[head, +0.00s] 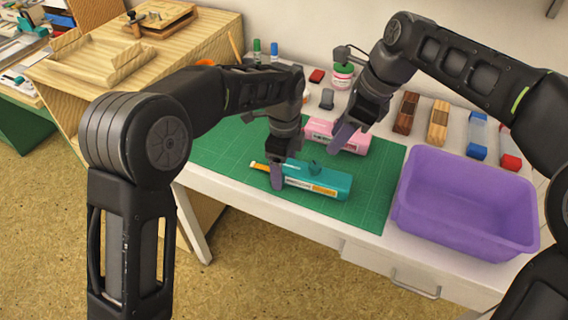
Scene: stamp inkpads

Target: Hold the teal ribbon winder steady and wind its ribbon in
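The teal ribbon winder (325,181) lies on the green cutting mat (222,150), with a dark knob on its top. A short orange-yellow ribbon end (259,166) sticks out of its left end. My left gripper (279,176) is down at the winder's left end, with one finger in front of it; the other finger is mostly hidden, so its opening is unclear. My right gripper (347,138) is above the mat, over a pink winder (354,147) behind the teal one. I cannot tell whether it touches anything or how far its fingers are apart.
A purple bin (466,175) stands at the right of the white table. Several stamps and blocks, including a dark wooden block (406,113), line the back, with a green-lidded jar (343,75). The mat's front right part is clear. A wooden bench (165,55) is at the left.

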